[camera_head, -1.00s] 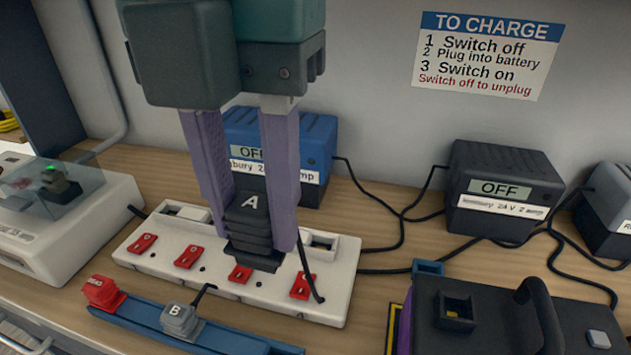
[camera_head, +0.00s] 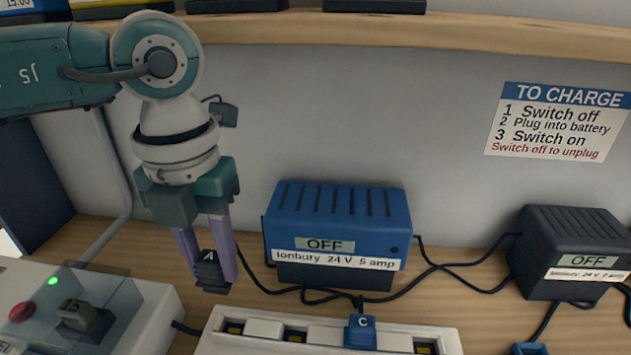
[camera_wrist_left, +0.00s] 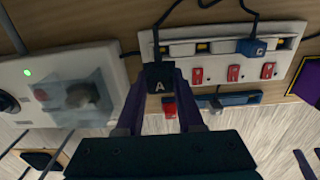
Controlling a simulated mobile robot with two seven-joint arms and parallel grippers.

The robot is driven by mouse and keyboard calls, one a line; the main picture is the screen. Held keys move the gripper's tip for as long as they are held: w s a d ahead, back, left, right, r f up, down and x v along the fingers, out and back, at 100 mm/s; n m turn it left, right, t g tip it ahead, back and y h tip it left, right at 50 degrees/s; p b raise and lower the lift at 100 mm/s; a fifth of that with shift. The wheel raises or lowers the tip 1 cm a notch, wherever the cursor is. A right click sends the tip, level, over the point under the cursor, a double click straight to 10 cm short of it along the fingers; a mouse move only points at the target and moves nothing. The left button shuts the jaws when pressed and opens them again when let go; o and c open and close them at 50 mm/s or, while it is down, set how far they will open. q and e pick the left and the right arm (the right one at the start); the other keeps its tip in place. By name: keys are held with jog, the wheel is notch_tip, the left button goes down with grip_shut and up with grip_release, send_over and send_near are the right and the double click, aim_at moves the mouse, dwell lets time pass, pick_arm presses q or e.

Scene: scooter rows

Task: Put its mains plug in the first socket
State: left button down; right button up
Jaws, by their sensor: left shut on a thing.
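My left gripper (camera_head: 207,262) is shut on a black plug marked A (camera_head: 211,275), with purple fingers on either side of it. Plug A also shows in the left wrist view (camera_wrist_left: 158,82). It hangs in the air beyond the left end of the white socket strip (camera_head: 215,345) in the head view. The strip shows more fully in the left wrist view (camera_wrist_left: 290,29), with red switches along it. The first socket (camera_head: 234,328) looks empty. My right gripper is not in view.
A blue charger marked OFF (camera_head: 338,222) stands behind the strip, a black charger (camera_head: 570,250) to its right. A pale machine with a green light (camera_head: 150,300) stands at left. Black cables cross the bench. A blue rail (camera_wrist_left: 235,99) lies in front of the strip.

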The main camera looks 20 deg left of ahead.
aim_at(222, 293)
pick_arm(q)
jog(key=shift+f+b, duration=0.4)
jog(key=shift+f, duration=0.15)
notch_tip(222, 293, down, 5)
jog(key=b, duration=0.4)
jog(key=shift+d+r, duration=0.1)
jog(key=shift+d, duration=0.05)
jog(key=shift+f+b, duration=0.6)
jog(key=shift+b, duration=0.1)
dwell(0.4)
jog(key=shift+f+b, duration=0.7)
jog(key=shift+f, duration=0.3)
jog(key=shift+c, duration=2.3)
grip_release()
